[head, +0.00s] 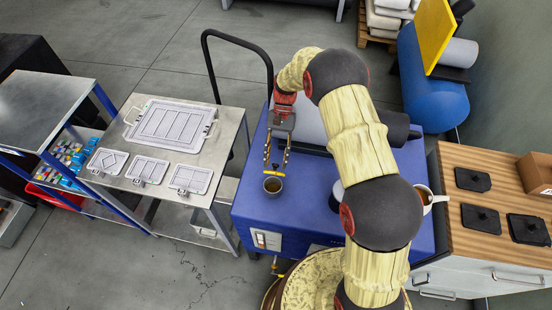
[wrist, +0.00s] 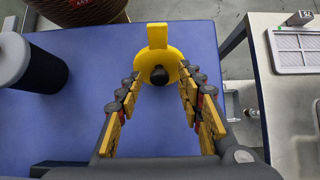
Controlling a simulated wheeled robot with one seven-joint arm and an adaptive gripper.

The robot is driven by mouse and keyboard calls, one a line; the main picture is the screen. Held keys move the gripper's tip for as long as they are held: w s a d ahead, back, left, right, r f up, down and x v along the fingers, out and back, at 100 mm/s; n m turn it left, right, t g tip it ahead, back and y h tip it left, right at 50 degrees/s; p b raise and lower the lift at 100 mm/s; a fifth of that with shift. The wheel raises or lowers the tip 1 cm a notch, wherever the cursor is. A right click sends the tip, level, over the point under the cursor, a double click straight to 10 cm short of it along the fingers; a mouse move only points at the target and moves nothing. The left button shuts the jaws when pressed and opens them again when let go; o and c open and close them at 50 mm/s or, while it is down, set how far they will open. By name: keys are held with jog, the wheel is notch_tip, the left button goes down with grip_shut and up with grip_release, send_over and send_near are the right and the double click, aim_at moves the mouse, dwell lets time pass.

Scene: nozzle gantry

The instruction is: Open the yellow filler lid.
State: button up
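The yellow filler lid (wrist: 144,58) shows in the wrist view as a round disc with a black knob (wrist: 159,76) in its middle and a tab (wrist: 157,35) at its top. My gripper (head: 277,163) is open. Its fingers (wrist: 160,84) stand apart on either side of the knob, close to the lid; I cannot tell whether they touch it.
The filler is on a blue machine (head: 252,207). A dark cylinder with a light top (wrist: 40,78) stands on it. A metal table with trays (head: 170,124) is to the left in the head view, and a wooden-topped cabinet (head: 478,160) to the right. A black handle rail (head: 238,42) rises behind.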

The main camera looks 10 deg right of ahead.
jog(key=v, duration=1.2)
